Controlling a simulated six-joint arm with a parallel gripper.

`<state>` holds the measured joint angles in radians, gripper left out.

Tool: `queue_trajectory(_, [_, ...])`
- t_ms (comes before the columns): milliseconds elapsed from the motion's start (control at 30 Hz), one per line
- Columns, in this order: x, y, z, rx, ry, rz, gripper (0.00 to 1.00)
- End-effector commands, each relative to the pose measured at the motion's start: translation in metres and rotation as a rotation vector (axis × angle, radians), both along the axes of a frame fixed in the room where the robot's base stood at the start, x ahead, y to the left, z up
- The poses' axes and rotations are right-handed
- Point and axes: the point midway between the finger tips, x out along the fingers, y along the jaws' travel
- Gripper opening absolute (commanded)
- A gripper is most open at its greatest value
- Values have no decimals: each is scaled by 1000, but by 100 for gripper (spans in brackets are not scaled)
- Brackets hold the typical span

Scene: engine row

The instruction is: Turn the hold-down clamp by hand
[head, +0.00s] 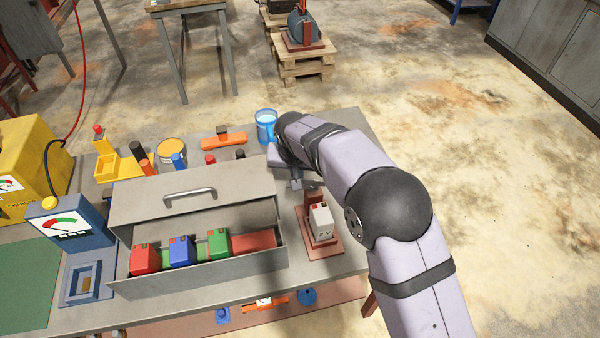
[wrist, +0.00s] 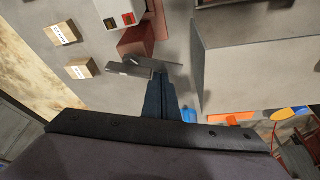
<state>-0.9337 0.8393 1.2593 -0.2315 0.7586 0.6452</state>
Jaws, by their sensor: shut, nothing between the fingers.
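A pale block (head: 321,221) with a red and a dark top terminal sits on a red-brown base (head: 325,247). The block (wrist: 118,12) and a red-brown upright (wrist: 136,42) also show in the wrist view. A flat grey metal bar (wrist: 129,69), apparently the hold-down clamp's arm, lies crosswise beside the upright. My gripper (head: 296,185) is behind the block in the head view, pointing down. In the wrist view its dark, closed fingers (wrist: 161,84) end right at the bar's end, with nothing between them. Whether they touch the bar, I cannot tell.
A grey open-fronted case (head: 195,205) with red, blue and green blocks stands close left of the base. A blue mug (head: 266,126) is near the bench's back edge. Two small cartons (wrist: 60,33) (wrist: 82,68) lie on the bench across from the case.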

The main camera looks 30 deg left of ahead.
Motion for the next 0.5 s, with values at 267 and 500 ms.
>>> queue_trajectory(267, [-9, -3, -1, 0, 0, 194, 0])
queue_trajectory(500, [-15, -4, -1, 1, 0, 265, 0])
